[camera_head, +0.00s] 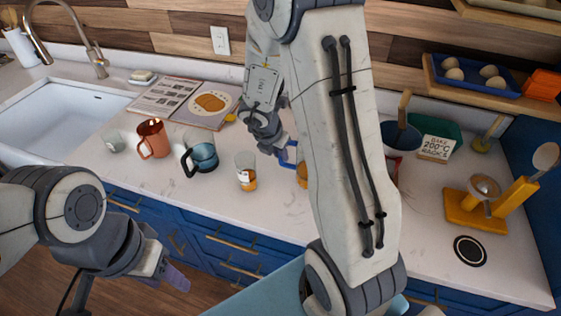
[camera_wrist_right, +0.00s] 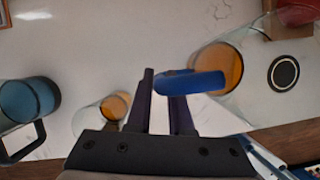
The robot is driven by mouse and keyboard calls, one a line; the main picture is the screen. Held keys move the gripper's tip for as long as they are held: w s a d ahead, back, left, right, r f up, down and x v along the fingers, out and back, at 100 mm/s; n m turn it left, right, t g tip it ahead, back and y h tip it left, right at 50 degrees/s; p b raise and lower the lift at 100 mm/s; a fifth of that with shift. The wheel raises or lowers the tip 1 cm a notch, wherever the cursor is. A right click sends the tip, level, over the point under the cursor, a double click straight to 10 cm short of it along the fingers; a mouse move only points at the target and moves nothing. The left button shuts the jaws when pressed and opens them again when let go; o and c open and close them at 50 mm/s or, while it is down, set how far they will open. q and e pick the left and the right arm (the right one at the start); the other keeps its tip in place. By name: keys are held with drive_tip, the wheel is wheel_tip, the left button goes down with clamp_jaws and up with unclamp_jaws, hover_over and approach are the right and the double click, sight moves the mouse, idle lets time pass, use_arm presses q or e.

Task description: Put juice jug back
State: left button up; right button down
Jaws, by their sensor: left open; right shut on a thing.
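The juice jug is clear with orange juice and a blue handle. In the head view its juice (camera_head: 302,175) shows beside my right arm, which hides most of it. In the right wrist view the jug (camera_wrist_right: 232,62) is on the right. My right gripper (camera_head: 284,143) is shut on the blue handle (camera_wrist_right: 200,83), which lies between its fingers (camera_wrist_right: 161,88) in the wrist view. I cannot tell whether the jug touches the counter. My left gripper (camera_head: 172,276) is open and empty, low at the left in front of the blue cabinets.
A glass with some juice (camera_head: 246,172), a blue-tinted pitcher (camera_head: 203,155) and a copper mug (camera_head: 153,138) stand left of the jug. A black-ringed white disc (camera_head: 470,251) lies at the right, near a yellow utensil stand (camera_head: 476,212). Counter around the disc is clear.

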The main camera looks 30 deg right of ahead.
sight(280, 163)
drive_tip(key=shift+f+b, duration=0.8)
drive_tip(key=shift+f, duration=1.3)
drive_tip(key=shift+f+b, duration=0.15)
drive_tip(key=shift+b, duration=0.15)
drive_tip(key=c, duration=0.8)
unclamp_jaws()
